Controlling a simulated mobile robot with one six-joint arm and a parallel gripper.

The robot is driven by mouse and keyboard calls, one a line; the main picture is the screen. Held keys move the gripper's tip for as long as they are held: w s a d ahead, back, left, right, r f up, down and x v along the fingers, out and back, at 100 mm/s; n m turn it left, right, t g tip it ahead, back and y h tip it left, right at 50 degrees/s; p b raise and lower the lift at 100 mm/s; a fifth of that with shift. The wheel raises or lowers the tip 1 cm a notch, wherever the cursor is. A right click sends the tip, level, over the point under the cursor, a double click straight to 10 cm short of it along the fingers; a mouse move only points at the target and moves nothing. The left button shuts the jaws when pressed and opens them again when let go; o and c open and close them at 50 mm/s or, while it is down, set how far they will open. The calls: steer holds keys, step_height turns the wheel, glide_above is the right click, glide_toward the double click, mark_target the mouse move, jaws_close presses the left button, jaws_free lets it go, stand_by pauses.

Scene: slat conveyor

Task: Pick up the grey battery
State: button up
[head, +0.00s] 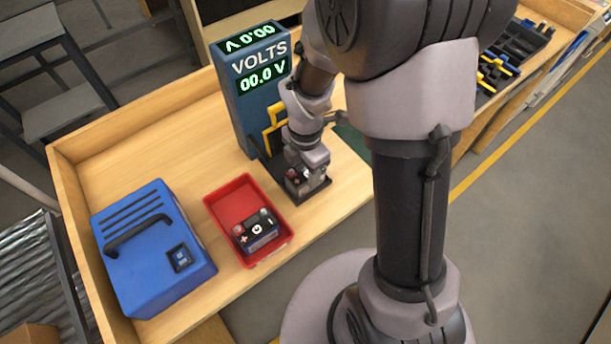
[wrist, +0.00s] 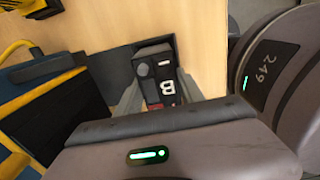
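A grey battery (head: 293,184) with a reddish part stands on the black pad (head: 322,191) at the foot of the volts tester (head: 245,118). My gripper (head: 305,170) is down over it and hides much of it. In the wrist view, the battery (wrist: 155,70) has a dark top with a round terminal, a white letter and red marks. My gripper's fingers (wrist: 158,92) lie on either side of it, very close to its sides. Whether they touch it I cannot tell. A second, dark battery (head: 258,236) with white marks lies in the red tray (head: 219,227).
The tester's display reads 00.0 V. Yellow brackets (head: 272,131) stand on its side by my wrist. A blue box with a black handle (head: 152,250) is on the left of the wooden bench (head: 150,135). Dark organiser trays (head: 515,52) are at the far right.

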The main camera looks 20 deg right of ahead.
jaws_close()
steer(key=shift+r, duration=0.1)
